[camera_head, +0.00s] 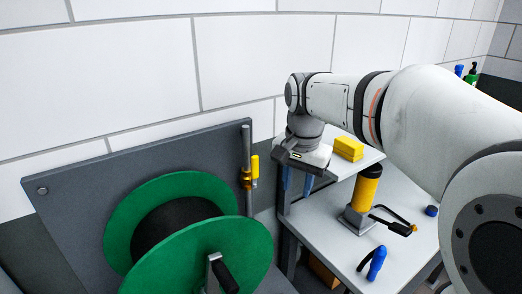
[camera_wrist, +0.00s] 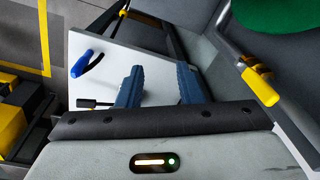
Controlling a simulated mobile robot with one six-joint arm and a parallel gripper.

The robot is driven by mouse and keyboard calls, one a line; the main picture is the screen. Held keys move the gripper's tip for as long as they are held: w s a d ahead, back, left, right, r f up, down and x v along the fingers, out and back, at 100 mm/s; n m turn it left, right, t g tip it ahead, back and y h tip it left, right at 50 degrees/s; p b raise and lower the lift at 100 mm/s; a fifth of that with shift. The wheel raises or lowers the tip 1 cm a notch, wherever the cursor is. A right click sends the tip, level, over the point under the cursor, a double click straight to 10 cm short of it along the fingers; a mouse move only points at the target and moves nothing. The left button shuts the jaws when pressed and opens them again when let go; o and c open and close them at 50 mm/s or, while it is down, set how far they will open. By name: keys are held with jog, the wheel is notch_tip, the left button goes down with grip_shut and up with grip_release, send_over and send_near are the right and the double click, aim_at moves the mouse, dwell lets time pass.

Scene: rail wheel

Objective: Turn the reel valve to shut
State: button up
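The reel valve (camera_head: 254,167) is a yellow fitting with a yellow lever on a grey vertical pipe (camera_head: 246,145), right of the green reel (camera_head: 240,250). The lever stands upright, roughly in line with the pipe. In the wrist view the yellow lever (camera_wrist: 261,86) is at the right, also roughly along the pipe. My gripper (camera_head: 297,184) points down, to the right of the valve and apart from it. Its two blue fingers are spread with nothing between them, as the wrist view (camera_wrist: 160,84) also shows.
A grey panel (camera_head: 80,190) stands behind the reel. To the right is a white bench (camera_head: 325,225) with a yellow-and-black cylinder (camera_head: 367,185), a blue-handled tool (camera_head: 376,263) and a black-handled tool (camera_head: 400,228). A yellow block (camera_head: 348,149) lies on the raised shelf.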

aim_at(255, 178)
jog(key=w+a+r+m, duration=0.1)
jog(key=w+a, duration=0.2)
jog(key=w+a+r+m, duration=0.2)
jog(key=w+a, duration=0.1)
jog(key=w+a+r+m+g, duration=0.1)
jog(key=w+a+m, duration=0.1)
jog(key=w+a, duration=0.1)
jog(key=shift+w+a+r, duration=0.2)
jog(key=shift+w+r, duration=0.05)
jog(key=shift+w, duration=0.35)
jog(key=shift+w+a+f, duration=0.1)
jog(key=shift+w+f, duration=0.05)
notch_tip(255, 178, down, 7)
jog(key=shift+f+p, duration=0.2)
jog(key=shift+p, duration=0.1)
jog(key=shift+c, duration=0.4)
grip_shut()
